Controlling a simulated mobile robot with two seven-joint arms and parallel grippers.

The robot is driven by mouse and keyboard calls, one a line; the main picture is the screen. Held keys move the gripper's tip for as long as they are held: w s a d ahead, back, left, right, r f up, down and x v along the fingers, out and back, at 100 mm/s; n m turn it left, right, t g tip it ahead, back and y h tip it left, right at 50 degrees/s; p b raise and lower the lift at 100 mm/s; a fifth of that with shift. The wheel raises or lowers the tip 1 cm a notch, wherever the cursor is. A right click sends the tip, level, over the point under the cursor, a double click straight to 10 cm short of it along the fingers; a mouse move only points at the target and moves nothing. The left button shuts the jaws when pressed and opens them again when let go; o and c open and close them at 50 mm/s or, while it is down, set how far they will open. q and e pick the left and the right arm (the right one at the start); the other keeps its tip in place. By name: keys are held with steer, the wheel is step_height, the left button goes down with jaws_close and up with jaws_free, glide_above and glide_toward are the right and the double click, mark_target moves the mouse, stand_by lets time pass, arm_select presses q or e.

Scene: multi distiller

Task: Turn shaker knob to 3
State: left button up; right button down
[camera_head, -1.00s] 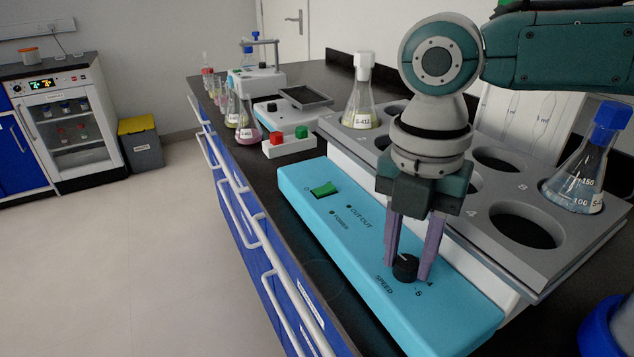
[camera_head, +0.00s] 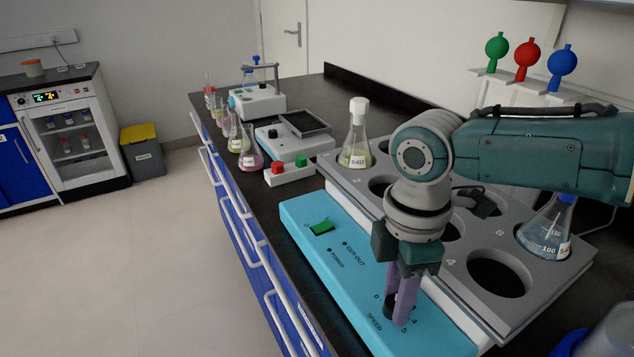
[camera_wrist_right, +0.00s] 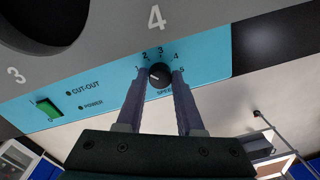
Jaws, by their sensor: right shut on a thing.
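The black shaker knob (camera_head: 388,306) sits on the blue front panel of the shaker (camera_head: 310,212), by the SPEED label. In the right wrist view the knob (camera_wrist_right: 160,74) is between the two fingertips, with digits 1 to 5 around it. I cannot tell which digit it points at. My right gripper (camera_head: 398,312) comes down from above and is shut on the knob, with purple fingers on either side. In the head view the fingers partly hide the knob. My left gripper is not in view.
The shaker's grey top (camera_head: 350,182) has round holes, with a flask (camera_head: 356,142) at the far end and another (camera_head: 546,234) at the right. A green switch (camera_head: 321,227) is on the panel. Small devices and flasks stand farther along the dark bench. A blue thing (camera_head: 590,338) is at lower right.

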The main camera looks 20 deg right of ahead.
steer(key=m+p, duration=0.1)
steer(key=m, duration=0.2)
steer(key=m+p, duration=0.2)
steer(key=m, duration=0.1)
steer(key=shift+s+a+r+m, duration=0.1)
steer(key=shift+r+m, duration=0.05)
steer(key=shift+m, duration=0.15)
steer(key=m+p, duration=0.1)
steer(key=m, duration=0.3)
steer(key=shift+p, duration=0.3)
steer(key=shift+m+p, duration=0.3)
steer(key=shift+m, duration=0.7)
steer(key=c, duration=0.5)
jaws_free()
steer(key=shift+t, duration=0.3)
steer(key=shift+c, duration=0.2)
step_height(320, 180, up, 10)
steer(key=p, duration=0.4)
steer(key=shift+d+f, duration=0.2)
steer(key=shift+d, duration=0.1)
